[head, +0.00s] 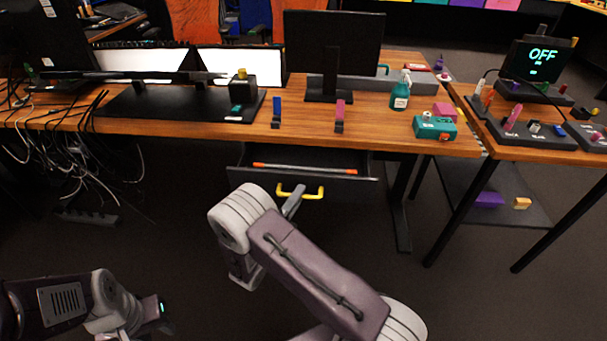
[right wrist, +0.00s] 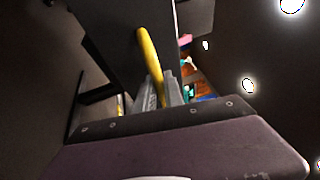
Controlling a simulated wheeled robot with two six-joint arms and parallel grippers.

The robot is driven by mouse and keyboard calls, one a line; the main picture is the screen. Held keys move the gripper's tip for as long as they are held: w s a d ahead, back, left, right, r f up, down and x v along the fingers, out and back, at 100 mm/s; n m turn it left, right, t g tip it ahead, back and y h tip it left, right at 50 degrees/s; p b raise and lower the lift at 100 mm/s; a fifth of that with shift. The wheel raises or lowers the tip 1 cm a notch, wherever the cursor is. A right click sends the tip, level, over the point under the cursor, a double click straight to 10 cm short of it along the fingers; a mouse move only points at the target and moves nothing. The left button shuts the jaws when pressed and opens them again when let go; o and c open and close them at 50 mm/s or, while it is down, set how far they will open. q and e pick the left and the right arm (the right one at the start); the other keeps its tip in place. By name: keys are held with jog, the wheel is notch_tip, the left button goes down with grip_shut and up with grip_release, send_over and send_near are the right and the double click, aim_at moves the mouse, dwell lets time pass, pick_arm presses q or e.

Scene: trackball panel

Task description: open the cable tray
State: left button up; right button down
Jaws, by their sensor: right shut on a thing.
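The dark cable tray (head: 352,176) hangs under the wooden desk, with its inside partly visible from above and an orange rod (head: 305,168) along it. Its yellow handle (head: 313,193) is on the front; it also shows in the right wrist view (right wrist: 148,50). My right gripper (head: 292,204) is at the handle, its fingers shut around the yellow bar; the fingers show in the right wrist view (right wrist: 162,92). My left gripper (head: 160,310) is low at the left, away from the tray, and its jaws are not clear.
The desk (head: 385,125) above holds a monitor (head: 332,45), a teal bottle (head: 400,93) and a teal box (head: 435,128). Loose cables (head: 75,165) hang under its left part. A desk leg (head: 398,215) stands right of the tray. The floor in front looks free.

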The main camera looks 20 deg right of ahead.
jog(key=s+a+p, duration=0.2)
jog(key=s+a, duration=0.1)
jog(key=s, duration=0.2)
jog(key=shift+s+a, duration=0.15)
jog(key=shift+s, duration=0.15)
jog(key=c, duration=1.5)
grip_release()
jog(key=shift+o, duration=0.2)
jog(key=shift+a, duration=0.1)
jog(key=p+v, duration=0.1)
jog(key=v, duration=0.8)
jog(key=shift+p, duration=0.4)
